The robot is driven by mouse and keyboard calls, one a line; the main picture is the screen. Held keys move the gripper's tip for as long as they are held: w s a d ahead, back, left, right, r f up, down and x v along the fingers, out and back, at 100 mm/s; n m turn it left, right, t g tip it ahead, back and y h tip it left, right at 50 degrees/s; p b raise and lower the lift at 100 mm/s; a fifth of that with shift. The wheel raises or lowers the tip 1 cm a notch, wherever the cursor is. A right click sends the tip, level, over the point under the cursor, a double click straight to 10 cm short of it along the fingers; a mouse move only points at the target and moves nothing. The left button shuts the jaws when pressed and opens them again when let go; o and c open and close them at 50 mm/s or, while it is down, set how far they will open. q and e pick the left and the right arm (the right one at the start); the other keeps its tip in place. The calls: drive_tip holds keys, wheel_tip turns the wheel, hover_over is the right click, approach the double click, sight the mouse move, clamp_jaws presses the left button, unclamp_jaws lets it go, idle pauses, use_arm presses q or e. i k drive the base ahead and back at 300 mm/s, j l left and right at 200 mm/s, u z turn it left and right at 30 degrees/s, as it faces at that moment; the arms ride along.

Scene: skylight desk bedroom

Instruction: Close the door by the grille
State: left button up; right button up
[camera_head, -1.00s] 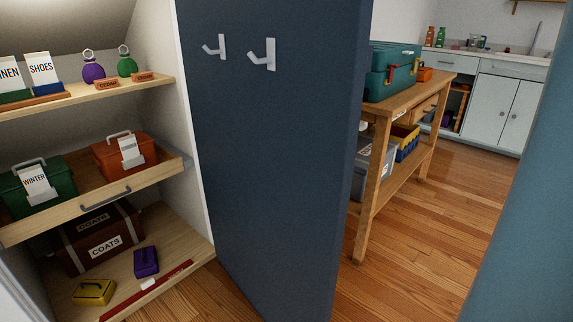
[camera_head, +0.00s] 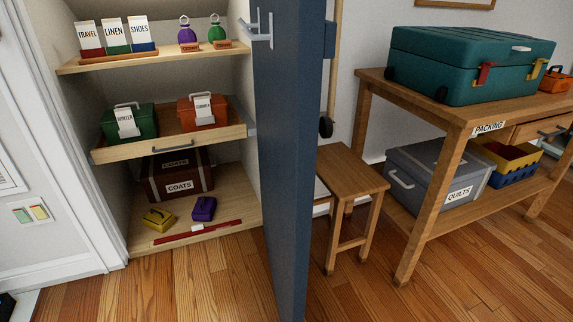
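A dark blue door (camera_head: 285,170) stands open in the middle of the view, seen nearly edge-on. Light metal hooks (camera_head: 259,30) are fixed near its top on the side facing the closet. The closet to its left is open, with an upper shelf (camera_head: 150,58), a pulled-out tray (camera_head: 205,144) with a handle and a floor board (camera_head: 228,213). I see no grille on the part of the door in view. Neither of my grippers is in view.
A wooden stool (camera_head: 352,172) stands just right of the door. A packing table (camera_head: 452,108) further right carries a teal case (camera_head: 470,65), with a grey quilts box (camera_head: 438,178) on its lower shelf. Wooden floor is clear in front of the closet.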

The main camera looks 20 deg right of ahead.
sight(291, 41)
drive_tip(key=i+l, duration=0.1)
drive_tip(key=l, duration=0.2)
drive_tip(key=i+l, duration=0.15)
drive_tip(key=l, duration=0.15)
drive_tip(key=i+l, duration=0.1)
drive_tip(key=l, duration=0.25)
drive_tip(key=i+l+z, duration=0.1)
drive_tip(key=l, duration=0.2)
